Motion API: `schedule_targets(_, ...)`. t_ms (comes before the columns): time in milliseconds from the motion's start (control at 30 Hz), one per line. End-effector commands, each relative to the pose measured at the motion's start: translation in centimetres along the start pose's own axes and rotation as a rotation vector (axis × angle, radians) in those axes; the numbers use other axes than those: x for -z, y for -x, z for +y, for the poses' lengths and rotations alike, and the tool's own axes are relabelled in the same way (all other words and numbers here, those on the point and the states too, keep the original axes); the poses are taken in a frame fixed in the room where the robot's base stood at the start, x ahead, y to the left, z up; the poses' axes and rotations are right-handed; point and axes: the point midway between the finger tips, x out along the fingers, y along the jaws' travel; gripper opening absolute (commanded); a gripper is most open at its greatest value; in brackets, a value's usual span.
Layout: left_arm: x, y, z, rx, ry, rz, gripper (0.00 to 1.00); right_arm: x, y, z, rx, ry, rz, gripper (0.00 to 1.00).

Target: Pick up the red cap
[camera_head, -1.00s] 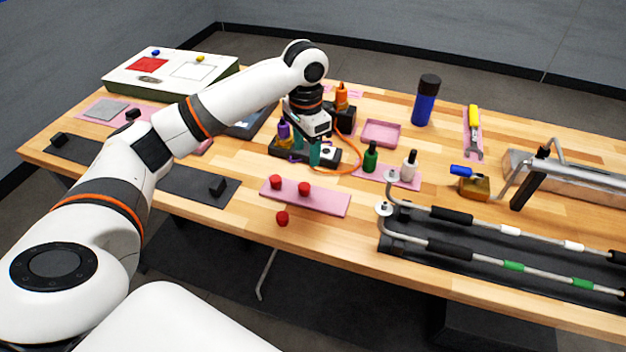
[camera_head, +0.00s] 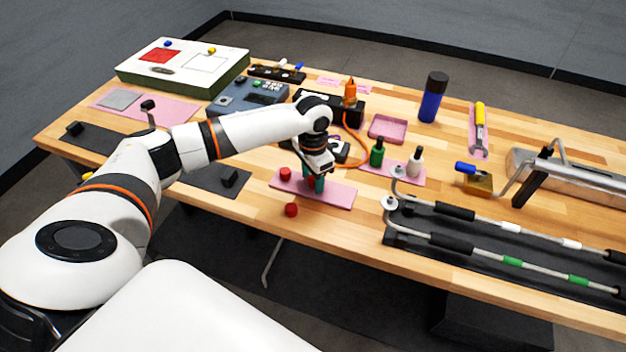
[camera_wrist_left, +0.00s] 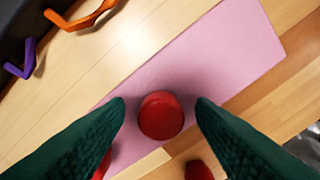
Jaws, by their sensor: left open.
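A red cap (camera_wrist_left: 161,115) stands on a pink mat (camera_wrist_left: 215,50) in the left wrist view, centred between the fingertips of my left gripper (camera_wrist_left: 160,104), which is open with a gap on both sides. In the head view my left gripper (camera_head: 316,185) points down over the pink mat (camera_head: 342,196) and partly hides this cap. A second red cap (camera_head: 285,173) is on the mat's left part. A third red cap (camera_head: 291,210) is on the bare wood near the table's front edge. Two other caps are cut off or partly covered low in the wrist view.
A green bottle (camera_head: 377,152) and a white bottle (camera_head: 415,162) stand right of the gripper. Metal rods (camera_head: 480,218) lie in a black rack at the front right. An orange cable (camera_head: 362,151) curls behind the gripper. A black block (camera_head: 229,176) sits to the left.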

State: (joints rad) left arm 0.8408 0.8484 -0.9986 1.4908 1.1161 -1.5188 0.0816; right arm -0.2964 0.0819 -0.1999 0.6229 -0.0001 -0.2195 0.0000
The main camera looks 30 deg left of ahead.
Motion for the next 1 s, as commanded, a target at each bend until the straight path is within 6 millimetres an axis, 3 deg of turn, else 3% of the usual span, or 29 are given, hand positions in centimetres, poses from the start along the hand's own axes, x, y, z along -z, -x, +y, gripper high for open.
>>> schedule_targets(133,0.0,0.0,0.0,0.0,0.0,0.0,0.47,0.2,0.0,0.0,0.0,-0.001,0.003,0.36)
schedule_targets(433,0.0,0.1,0.0,0.0,0.0,0.0,0.0,0.5,0.0,0.1,-0.001,-0.001,0.008,0.36)
schedule_targets(767,-0.1,0.2,0.0,0.0,0.0,-0.001,0.0,0.5,-0.1,0.3,-0.004,-0.002,0.008,0.36)
schedule_targets(1000,-0.1,3.4,0.0,-0.002,-0.001,-0.005,0.0,0.6,-0.8,0.4,-0.004,-0.002,0.008,0.36)
